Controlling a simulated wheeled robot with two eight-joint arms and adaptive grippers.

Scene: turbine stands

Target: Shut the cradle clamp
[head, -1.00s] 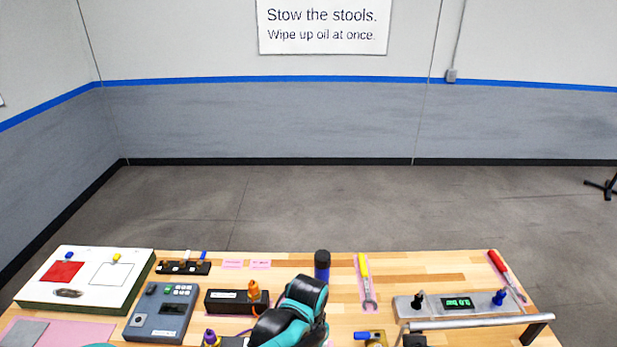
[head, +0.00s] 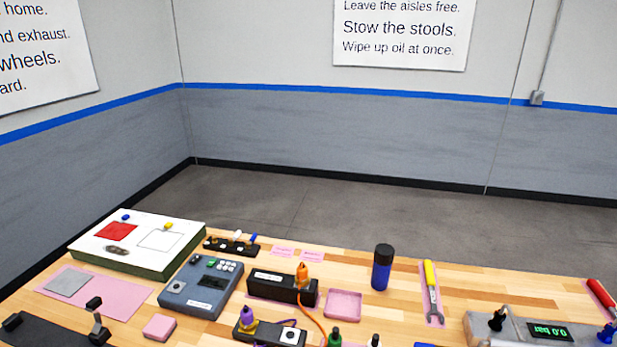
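At the lower left corner of the head view lies a dark flat base (head: 48,333) with black blocks on it. A small black and grey upright part (head: 99,331) stands at its right end. This may be the cradle with its clamp, but the frame's bottom edge cuts it off. I cannot tell whether a clamp there is open or shut. Neither of my grippers is in view.
A grey meter box (head: 201,288), a black socket block (head: 282,288) with an orange plug, and a pink tray (head: 343,303) stand mid-bench. A dark bottle (head: 382,268) stands upright behind. A yellow-handled wrench (head: 432,293) and a gauge panel (head: 515,327) are at right.

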